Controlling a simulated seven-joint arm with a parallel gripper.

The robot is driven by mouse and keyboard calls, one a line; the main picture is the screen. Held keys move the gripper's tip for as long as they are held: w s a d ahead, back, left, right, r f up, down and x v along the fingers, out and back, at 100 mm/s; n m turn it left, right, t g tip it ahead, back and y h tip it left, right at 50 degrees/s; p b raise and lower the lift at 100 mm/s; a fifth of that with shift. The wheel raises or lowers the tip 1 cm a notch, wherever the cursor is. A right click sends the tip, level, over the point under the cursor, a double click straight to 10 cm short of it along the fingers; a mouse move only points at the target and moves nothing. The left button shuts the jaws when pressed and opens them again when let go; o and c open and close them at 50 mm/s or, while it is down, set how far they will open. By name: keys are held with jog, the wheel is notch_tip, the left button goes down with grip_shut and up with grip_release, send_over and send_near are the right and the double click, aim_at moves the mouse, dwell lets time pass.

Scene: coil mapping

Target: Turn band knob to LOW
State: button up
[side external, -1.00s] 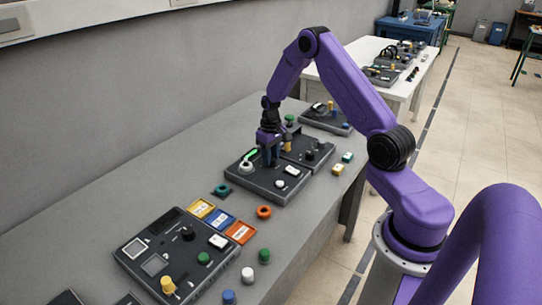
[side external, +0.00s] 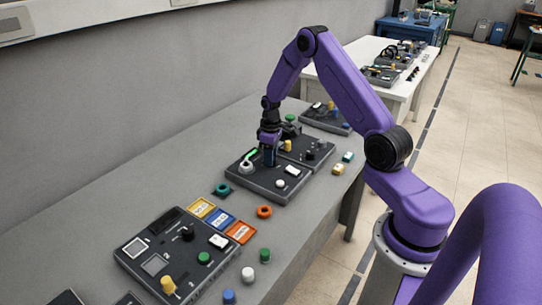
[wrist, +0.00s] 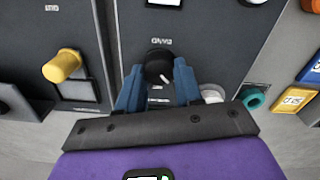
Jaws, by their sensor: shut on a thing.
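The band knob (wrist: 158,66) is a round black knob with a white pointer line, on a dark panel in the wrist view. The pointer slants toward the lower right of that view. A small upside-down label, which looks like BAND, is printed just above it. My gripper (wrist: 158,74) has its two blue fingers on either side of the knob and is shut on it. In the side external view my gripper (side external: 269,157) points down onto the dark panel (side external: 263,192) and hides the knob. I cannot make out a LOW mark.
A yellow knob (wrist: 62,66) stands on the neighbouring panel. A white round part (wrist: 212,93) sits close beside the right finger. A teal ring (wrist: 252,98) and coloured label trays (side external: 220,219) lie nearby. Another control panel (side external: 170,258) stands toward the front.

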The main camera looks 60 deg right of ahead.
jog(key=o, duration=1)
jog(key=shift+o, duration=0.2)
jog(key=shift+r, duration=0.1)
notch_tip(320, 180, up, 17)
jog(key=shift+r, duration=0.15)
jog(key=s+a+r+n, duration=0.2)
jog(key=s+a, duration=0.3)
jog(key=a, duration=0.5)
jog(key=s+a+r+n, duration=0.15)
jog(key=s+a, duration=0.35)
jog(key=a, duration=0.6)
jog(key=s+a+n, duration=0.2)
jog(key=s+n, duration=0.1)
jog(key=s, duration=0.8)
jog(key=s+a+f+n, duration=0.1)
jog(key=s+a+n, duration=0.1)
jog(key=s, duration=1)
jog(key=shift+s+a+f+n, duration=0.15)
jog(key=shift+n, duration=0.3)
